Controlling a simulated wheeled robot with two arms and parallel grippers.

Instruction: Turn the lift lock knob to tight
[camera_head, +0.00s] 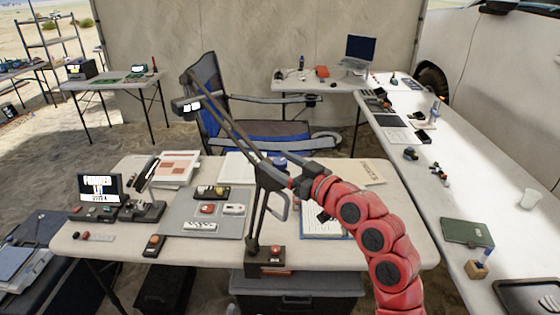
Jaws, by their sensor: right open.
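A dark jointed stand (259,225) rises from a base (266,257) with a red button at the table's front edge. Its long arm (232,133) slants up to the left and ends in a small head (188,106). A dark joint (272,178) links the post and the arm. My right gripper (299,186) is open at the right of this joint, very close to it; I cannot tell whether it touches. I cannot make out the lift lock knob clearly; the joint is small and partly covered by the gripper. My left gripper is not in view.
A blue folding chair (240,132) stands behind. A long side table (455,190) runs along the right.

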